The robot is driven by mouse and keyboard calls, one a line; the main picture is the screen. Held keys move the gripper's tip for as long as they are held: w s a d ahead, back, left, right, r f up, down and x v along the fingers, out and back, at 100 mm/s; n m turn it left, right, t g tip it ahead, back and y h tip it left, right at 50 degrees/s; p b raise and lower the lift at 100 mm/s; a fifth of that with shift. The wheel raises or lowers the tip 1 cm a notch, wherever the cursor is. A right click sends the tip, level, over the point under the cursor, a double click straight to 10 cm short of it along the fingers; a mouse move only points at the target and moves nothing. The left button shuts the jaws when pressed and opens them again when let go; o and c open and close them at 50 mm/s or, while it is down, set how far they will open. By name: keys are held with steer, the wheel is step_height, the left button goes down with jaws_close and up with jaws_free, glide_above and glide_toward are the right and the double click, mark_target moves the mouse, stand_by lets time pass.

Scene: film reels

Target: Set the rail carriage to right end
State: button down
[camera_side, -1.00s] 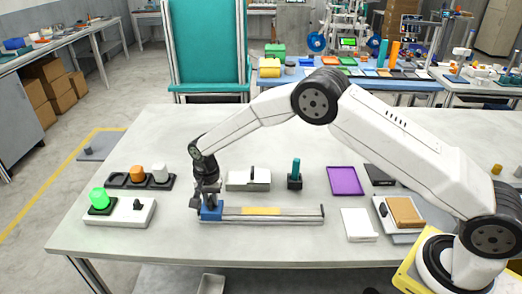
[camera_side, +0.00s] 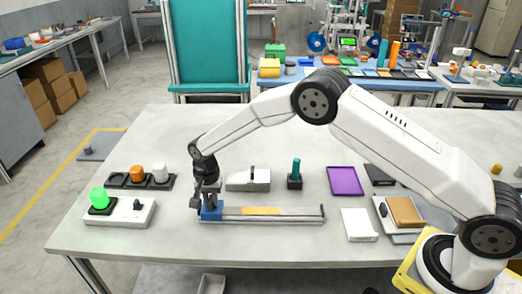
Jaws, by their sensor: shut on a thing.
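The rail (camera_side: 285,216) lies near the front of the table, a long grey track with a yellow section (camera_side: 261,211) near its middle. The blue rail carriage (camera_side: 211,214) sits at the rail's left end. My gripper (camera_side: 208,202) points down over the carriage and is shut on its upper part. The exact contact of the fingers is small and partly hidden.
Behind the rail are a grey block with a slot (camera_side: 248,180) and a teal peg in a dark base (camera_side: 295,174). A white box with a green dome (camera_side: 99,198) stands left. A purple tray (camera_side: 345,181) and white pad (camera_side: 359,225) lie right.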

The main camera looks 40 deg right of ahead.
steer(key=shift+s, duration=0.1)
steer(key=s+d, duration=2)
steer(key=shift+d, duration=0.1)
steer(key=c, duration=0.6)
jaws_free()
steer(key=shift+r, duration=3.9)
